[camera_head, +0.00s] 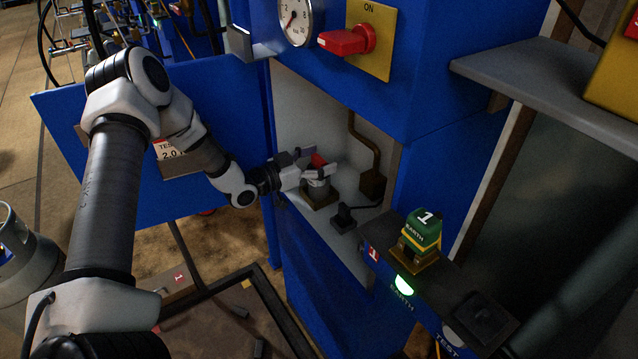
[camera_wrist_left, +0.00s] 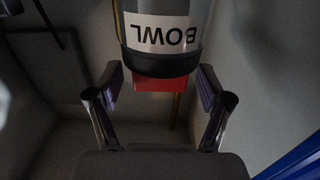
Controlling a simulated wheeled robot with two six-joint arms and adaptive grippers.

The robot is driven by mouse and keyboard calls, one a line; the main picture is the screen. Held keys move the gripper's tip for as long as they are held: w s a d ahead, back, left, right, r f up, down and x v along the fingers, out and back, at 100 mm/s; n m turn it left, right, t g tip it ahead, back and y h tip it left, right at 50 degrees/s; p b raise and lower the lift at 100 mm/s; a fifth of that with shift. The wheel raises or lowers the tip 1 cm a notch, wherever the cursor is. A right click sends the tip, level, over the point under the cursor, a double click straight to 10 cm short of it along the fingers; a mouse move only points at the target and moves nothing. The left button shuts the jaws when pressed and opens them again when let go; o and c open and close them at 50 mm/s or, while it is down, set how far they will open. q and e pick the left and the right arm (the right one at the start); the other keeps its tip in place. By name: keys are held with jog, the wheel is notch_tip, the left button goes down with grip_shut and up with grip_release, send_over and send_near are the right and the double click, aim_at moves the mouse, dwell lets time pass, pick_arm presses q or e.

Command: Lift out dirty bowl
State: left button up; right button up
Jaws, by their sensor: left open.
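The bowl (camera_head: 317,187) is a grey cylinder with a red top part, standing on a brown base inside the open compartment of the blue cabinet. In the left wrist view the bowl (camera_wrist_left: 160,62) has a white label reading BOWL, upside down, a dark band and a red block (camera_wrist_left: 164,85). My left gripper (camera_head: 318,163) reaches into the compartment at the bowl's top. Its fingers are apart, one on each side of the red block, with visible gaps. Dirt on the bowl cannot be made out. My right gripper does not show.
The blue door (camera_head: 95,140) stands open at the left. A small black plug-like part (camera_head: 344,217) and a brown pipe (camera_head: 372,150) sit in the compartment. Above are a gauge (camera_head: 298,20) and a red switch (camera_head: 345,41). A green EARTH block (camera_head: 422,230) stands on the ledge at right.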

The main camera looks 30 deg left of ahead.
pick_arm(q)
grip_shut()
jog(key=shift+r, duration=0.15)
